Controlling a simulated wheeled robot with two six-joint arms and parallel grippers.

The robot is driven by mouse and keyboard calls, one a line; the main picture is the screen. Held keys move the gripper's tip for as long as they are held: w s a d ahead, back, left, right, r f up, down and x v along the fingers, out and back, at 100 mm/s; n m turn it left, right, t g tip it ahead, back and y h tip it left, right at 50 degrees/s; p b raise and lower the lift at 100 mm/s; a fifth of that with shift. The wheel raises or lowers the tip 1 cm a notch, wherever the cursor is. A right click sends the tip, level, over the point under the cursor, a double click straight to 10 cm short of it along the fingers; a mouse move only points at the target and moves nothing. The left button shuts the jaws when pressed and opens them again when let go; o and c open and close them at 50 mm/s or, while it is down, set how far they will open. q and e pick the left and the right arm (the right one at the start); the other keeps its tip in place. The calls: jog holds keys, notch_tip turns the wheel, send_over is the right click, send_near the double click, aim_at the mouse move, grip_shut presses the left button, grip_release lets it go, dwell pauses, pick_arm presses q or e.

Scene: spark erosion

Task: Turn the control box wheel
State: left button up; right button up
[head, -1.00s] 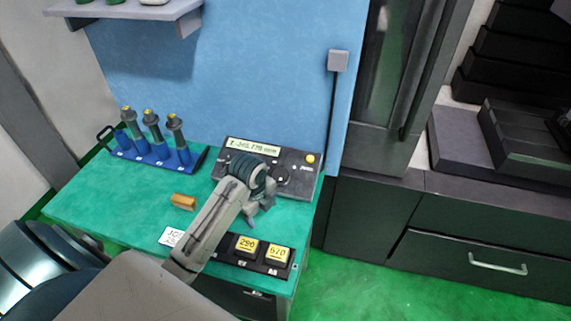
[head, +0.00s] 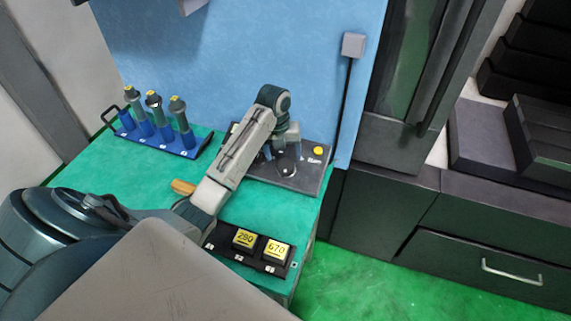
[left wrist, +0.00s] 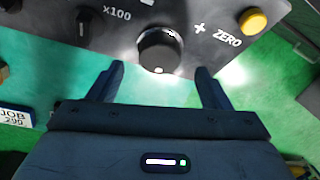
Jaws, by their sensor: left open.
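The control box (head: 308,180) is a dark grey panel on the green table, partly covered by my left arm in the head view. Its black round wheel (left wrist: 160,50) sits near the panel's lower edge in the left wrist view, between "-" and "+" marks. My left gripper (head: 284,153) is above the box, pointing down. In the left wrist view the gripper (left wrist: 160,70) is open, its fingers to the left and right of the wheel in the picture, not closed on it. Contact cannot be told. My right gripper is not in view.
A yellow ZERO button (left wrist: 254,20) and a smaller x100 knob (left wrist: 85,20) flank the wheel. A blue rack (head: 160,138) with tool holders stands left. Labelled black blocks (head: 271,248) sit in a front tray. An orange block (head: 183,187) lies beside my arm.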

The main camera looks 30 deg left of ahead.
aim_at(285, 165)
pick_arm(q)
jog(key=shift+w+d+f+p, duration=0.15)
jog(key=shift+f+p, duration=0.2)
jog(key=shift+f, duration=0.85)
jog(key=shift+d+f+p, duration=0.1)
jog(key=shift+f+p, duration=0.2)
jog(key=shift+f, duration=0.9)
jog(key=c, duration=1)
